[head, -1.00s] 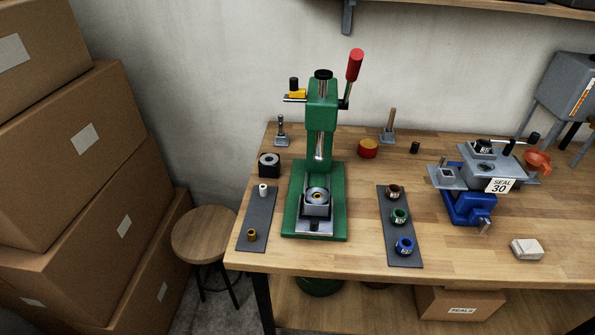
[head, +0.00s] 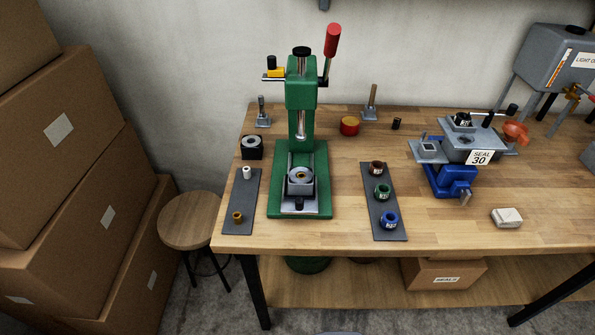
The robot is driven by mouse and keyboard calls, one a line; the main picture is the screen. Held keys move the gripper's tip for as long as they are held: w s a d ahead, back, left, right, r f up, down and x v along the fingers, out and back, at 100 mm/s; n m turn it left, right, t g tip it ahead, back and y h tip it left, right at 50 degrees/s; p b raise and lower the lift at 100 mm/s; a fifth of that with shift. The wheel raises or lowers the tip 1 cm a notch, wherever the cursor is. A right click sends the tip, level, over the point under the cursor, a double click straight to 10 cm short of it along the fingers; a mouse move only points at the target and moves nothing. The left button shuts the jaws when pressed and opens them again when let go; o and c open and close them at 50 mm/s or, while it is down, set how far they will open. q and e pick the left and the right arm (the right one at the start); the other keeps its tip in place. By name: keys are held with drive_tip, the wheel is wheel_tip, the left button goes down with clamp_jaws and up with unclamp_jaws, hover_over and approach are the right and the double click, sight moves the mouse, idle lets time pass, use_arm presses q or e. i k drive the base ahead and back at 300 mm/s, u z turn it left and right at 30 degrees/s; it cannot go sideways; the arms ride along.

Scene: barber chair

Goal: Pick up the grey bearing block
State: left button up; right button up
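A grey bearing block (head: 300,187) with a round ring in its top sits on the base plate of the green arbor press (head: 302,95), below the press's ram (head: 300,126). It stands upright, with a small dark piece at its front. The press's red-tipped lever (head: 332,41) points up. Neither of my grippers is in the head view.
A dark strip (head: 246,204) with a white and a brass bushing lies left of the press. Another strip (head: 382,226) with brown, green and blue bushings lies right. A blue vise (head: 452,181), a white block (head: 507,217) and a stool (head: 190,219) also show.

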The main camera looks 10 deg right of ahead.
sight(296, 186)
drive_tip(key=k, duration=1.3)
drive_tip(key=z, duration=0.75)
drive_tip(key=i, duration=0.55)
drive_tip(key=z, duration=0.55)
drive_tip(key=i, duration=0.65)
drive_tip(key=u, duration=0.2)
